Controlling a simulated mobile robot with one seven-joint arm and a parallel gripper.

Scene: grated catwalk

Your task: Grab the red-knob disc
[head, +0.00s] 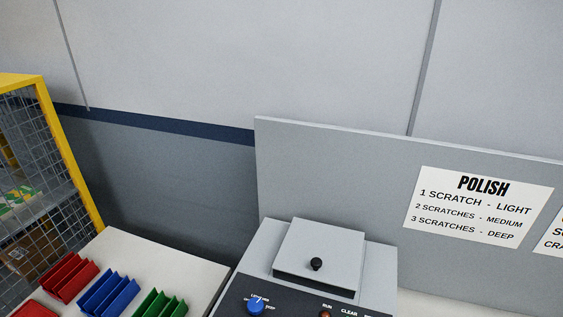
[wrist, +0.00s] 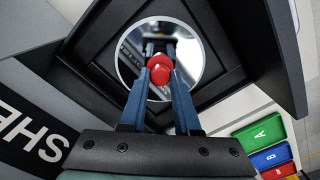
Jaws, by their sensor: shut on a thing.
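The disc (wrist: 129,60) is round, shiny and mirror-like, with a red knob (wrist: 160,66) at its middle. It shows in the wrist view at the upper middle, within a dark square recess (wrist: 218,62). My gripper (wrist: 160,62) has its two blue fingers shut on the red knob. The fingers and knob hide part of the disc. I cannot tell whether the disc rests on the recess floor or is raised. Neither the disc nor my gripper is in the head view.
A grey machine (head: 380,268) with a closed lid (head: 320,250), a black lid knob and a blue dial (head: 256,306) stands at the bottom middle. Red, blue and green racks (head: 108,293) stand on a pale table at left. A yellow-framed mesh cage (head: 50,150) is beyond. A POLISH sign (head: 478,207) hangs right.

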